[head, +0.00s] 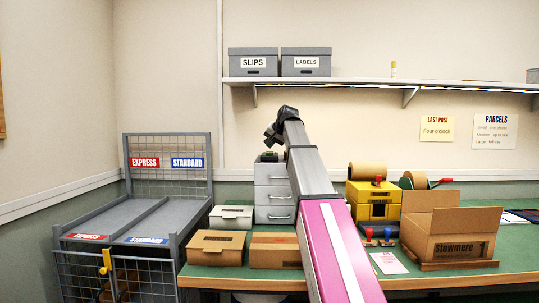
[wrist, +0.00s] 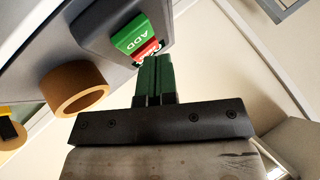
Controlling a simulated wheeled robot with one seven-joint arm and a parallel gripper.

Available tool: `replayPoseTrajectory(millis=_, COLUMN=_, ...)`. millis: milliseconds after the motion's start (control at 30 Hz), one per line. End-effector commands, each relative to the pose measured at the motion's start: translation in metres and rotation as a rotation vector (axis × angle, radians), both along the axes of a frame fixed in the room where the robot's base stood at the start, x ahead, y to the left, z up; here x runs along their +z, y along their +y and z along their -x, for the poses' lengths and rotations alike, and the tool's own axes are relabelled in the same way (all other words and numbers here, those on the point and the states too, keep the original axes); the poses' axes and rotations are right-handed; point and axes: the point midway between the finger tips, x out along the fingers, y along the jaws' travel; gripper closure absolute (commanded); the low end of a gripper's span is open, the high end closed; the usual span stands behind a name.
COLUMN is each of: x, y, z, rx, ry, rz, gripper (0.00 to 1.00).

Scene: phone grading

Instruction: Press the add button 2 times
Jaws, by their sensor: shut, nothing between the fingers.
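In the wrist view, a green button (wrist: 131,35) marked ADD sits on a dark grey housing (wrist: 92,20). A red button (wrist: 146,50) with white lettering is beside it, partly covered by my fingertips. My gripper (wrist: 156,60) has its green fingers together and empty. The fingertips appear close to the red button, a little to the side of the ADD button; whether they touch anything cannot be told.
A brown tape roll (wrist: 78,90) lies near the housing in the wrist view. In the head view, grey drawers (head: 273,190) stand behind my arm. A yellow machine (head: 373,203) and an open Stowmere carton (head: 455,235) are to the right. Closed cartons (head: 216,246) are left.

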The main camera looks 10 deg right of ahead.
Motion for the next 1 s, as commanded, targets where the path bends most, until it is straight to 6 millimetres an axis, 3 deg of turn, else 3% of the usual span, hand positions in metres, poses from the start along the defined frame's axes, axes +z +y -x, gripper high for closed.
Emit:
replayPoseTrajectory(millis=633, x=0.048, y=0.000, z=-0.001, rx=-0.001, ry=-0.001, rz=0.000, gripper=1.00)
replayPoseTrajectory(millis=1000, x=0.050, y=0.000, z=0.000, rx=0.000, ry=0.000, rz=0.000, gripper=1.00)
